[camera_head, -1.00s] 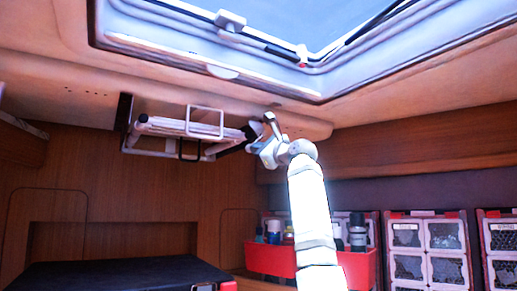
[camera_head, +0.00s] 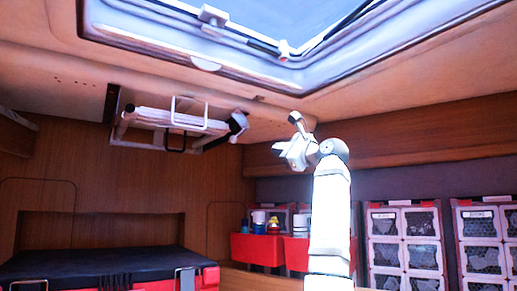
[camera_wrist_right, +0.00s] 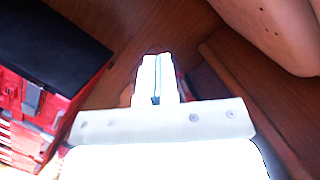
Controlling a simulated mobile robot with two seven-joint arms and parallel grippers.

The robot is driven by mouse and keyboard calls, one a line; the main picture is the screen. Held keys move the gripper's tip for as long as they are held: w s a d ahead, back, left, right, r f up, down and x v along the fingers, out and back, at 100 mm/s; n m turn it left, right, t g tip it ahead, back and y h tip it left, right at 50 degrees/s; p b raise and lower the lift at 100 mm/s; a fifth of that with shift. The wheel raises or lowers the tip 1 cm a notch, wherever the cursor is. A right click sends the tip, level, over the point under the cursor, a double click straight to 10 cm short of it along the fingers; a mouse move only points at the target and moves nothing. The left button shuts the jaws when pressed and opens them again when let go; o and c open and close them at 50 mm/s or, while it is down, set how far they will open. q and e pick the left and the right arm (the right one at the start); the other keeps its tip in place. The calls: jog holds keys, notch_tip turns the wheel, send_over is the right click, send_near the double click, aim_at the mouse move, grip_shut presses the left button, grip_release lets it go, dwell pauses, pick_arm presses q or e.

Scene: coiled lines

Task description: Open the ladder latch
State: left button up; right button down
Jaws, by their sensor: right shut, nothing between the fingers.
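A white folded ladder (camera_head: 180,119) hangs under the ceiling at the left in the head view. A dark fitting (camera_head: 238,123) with a pale end sits at its right end; this looks like the latch, but its exact state is too small to tell. My right gripper (camera_head: 281,149) is to the right of and a little below that fitting, with a visible gap between them. In the right wrist view its fingers (camera_wrist_right: 157,80) are together with nothing between them. The ladder is not visible in the wrist view. My left gripper is not in view.
A skylight frame (camera_head: 205,65) is overhead. Red bins (camera_head: 258,249) with bottles and wire-fronted crates (camera_head: 404,222) stand behind my right arm. A black-topped red case (camera_head: 110,265) is low at the left. Free air surrounds the gripper.

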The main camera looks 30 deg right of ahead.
pick_arm(q)
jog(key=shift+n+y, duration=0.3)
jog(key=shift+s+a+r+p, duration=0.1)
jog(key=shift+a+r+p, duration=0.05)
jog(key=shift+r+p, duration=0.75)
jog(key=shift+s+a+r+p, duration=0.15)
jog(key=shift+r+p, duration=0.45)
jog(key=shift+p, duration=0.65)
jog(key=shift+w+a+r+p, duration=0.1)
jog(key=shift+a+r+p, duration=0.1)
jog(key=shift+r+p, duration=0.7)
pick_arm(e)
jog(key=a+x, duration=0.1)
jog(key=x, duration=1.2)
jog(key=shift+s+a+r+n, duration=0.2)
jog(key=shift+a+r+n, duration=0.1)
jog(key=shift+a+r, duration=0.1)
